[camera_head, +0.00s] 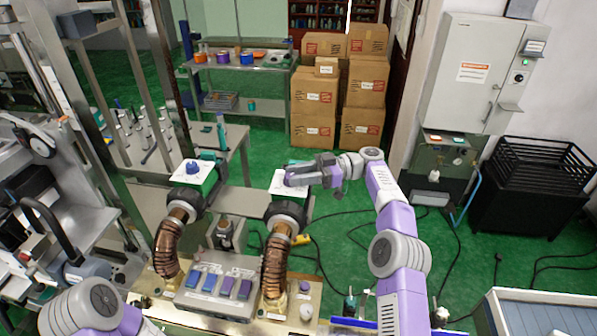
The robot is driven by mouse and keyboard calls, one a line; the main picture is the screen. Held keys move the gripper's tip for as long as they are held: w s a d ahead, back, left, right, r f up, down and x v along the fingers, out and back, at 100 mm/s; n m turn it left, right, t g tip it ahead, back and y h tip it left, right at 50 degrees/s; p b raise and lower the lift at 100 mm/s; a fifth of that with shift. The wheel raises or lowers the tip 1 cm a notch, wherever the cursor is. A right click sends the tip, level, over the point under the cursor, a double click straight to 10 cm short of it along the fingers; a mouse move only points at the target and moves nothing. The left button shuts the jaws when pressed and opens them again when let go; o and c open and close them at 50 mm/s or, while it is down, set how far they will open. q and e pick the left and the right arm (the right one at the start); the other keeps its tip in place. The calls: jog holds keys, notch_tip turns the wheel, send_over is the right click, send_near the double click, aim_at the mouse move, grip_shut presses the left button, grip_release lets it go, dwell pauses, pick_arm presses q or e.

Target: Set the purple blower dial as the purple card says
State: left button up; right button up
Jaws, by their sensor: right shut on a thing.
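Two blowers with copper hoses stand at centre. The left blower's white top (196,180) carries a blue dial (192,167). My right gripper (292,179) reaches in from the right over the right blower's white-topped head (276,189). It is shut at the spot where that blower's dial sits, and it hides the dial, so its setting cannot be read.
A grey metal table (236,136) stands behind the left blower. Stacked cardboard boxes (313,104) and a shelf table (264,92) are at the back. Black cables lie on the green floor.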

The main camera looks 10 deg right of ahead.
jog(key=o, duration=1)
jog(key=shift+o, duration=0.2)
jog(key=shift+r, duration=0.1)
jog(key=shift+r, duration=0.3)
notch_tip(320, 180, up, 9)
jog(key=p, duration=0.6)
jog(key=shift+r, duration=0.15)
